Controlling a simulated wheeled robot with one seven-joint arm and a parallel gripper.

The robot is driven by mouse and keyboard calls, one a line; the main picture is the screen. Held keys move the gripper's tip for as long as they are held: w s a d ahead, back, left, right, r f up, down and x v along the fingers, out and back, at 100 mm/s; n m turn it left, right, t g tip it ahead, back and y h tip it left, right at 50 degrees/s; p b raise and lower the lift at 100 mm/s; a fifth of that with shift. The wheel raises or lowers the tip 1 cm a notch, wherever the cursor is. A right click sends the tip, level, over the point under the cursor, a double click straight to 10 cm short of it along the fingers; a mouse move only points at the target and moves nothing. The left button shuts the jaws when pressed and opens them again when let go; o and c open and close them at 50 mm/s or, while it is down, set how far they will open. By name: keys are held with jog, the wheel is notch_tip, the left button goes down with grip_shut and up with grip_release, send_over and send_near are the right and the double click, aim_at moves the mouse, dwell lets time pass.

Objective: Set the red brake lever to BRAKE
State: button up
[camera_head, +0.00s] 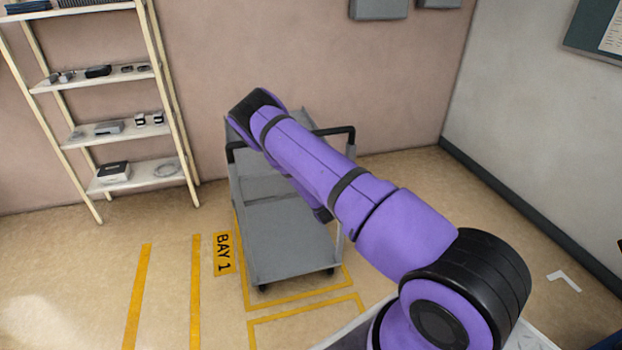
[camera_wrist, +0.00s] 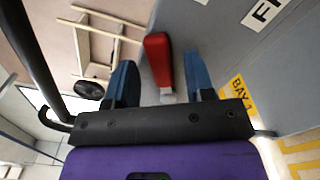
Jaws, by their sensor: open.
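The red brake lever (camera_wrist: 158,58) shows in the wrist view, with a paler stem below its red grip. My gripper (camera_wrist: 159,62) is open, with one blue finger on each side of the lever. Gaps show on both sides, so neither finger appears to touch it. A white label (camera_wrist: 264,12) starting with "F" is on the grey panel to the right; the rest of its text is cut off. The grey cart (camera_head: 290,240) stands on the floor in the head view. My purple arm reaches over it and hides the gripper and lever there.
The cart's black handle (camera_head: 335,132) rises near my arm. A yellow "BAY 1" floor mark (camera_head: 223,253) lies left of the cart. A shelf rack (camera_head: 120,128) with small items stands against the back wall. The floor right of the cart looks clear.

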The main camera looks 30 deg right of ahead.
jog(key=v, duration=1)
jog(key=shift+s, duration=0.4)
jog(key=shift+a, duration=0.1)
jog(key=w+a+r+m+g+h, duration=0.1)
jog(key=w+r+m+g, duration=0.1)
jog(key=r+m, duration=0.4)
jog(key=w+a+r+m+g, duration=0.1)
jog(key=w+r+m+g, duration=0.25)
jog(key=r, duration=0.45)
jog(key=s+a+r+m+g+y, duration=0.1)
jog(key=s+a+r+m+y, duration=0.15)
jog(key=r, duration=0.55)
jog(key=s+a+r+m+g+y, duration=0.1)
jog(key=s+a+r+m, duration=0.25)
jog(key=r, duration=0.45)
jog(key=s+a+r+m+g+y, duration=0.25)
jog(key=s+a+r, duration=0.25)
jog(key=s+r, duration=0.75)
jog(key=s+a+r+m+g, duration=0.1)
jog(key=s+r, duration=0.1)
jog(key=s, duration=0.8)
jog(key=s+a+r+m+g, duration=0.1)
jog(key=s+r+m, duration=0.1)
jog(key=s, duration=0.9)
jog(key=shift+s+a+r, duration=0.2)
jog(key=shift+a+r, duration=0.15)
jog(key=shift+r, duration=0.25)
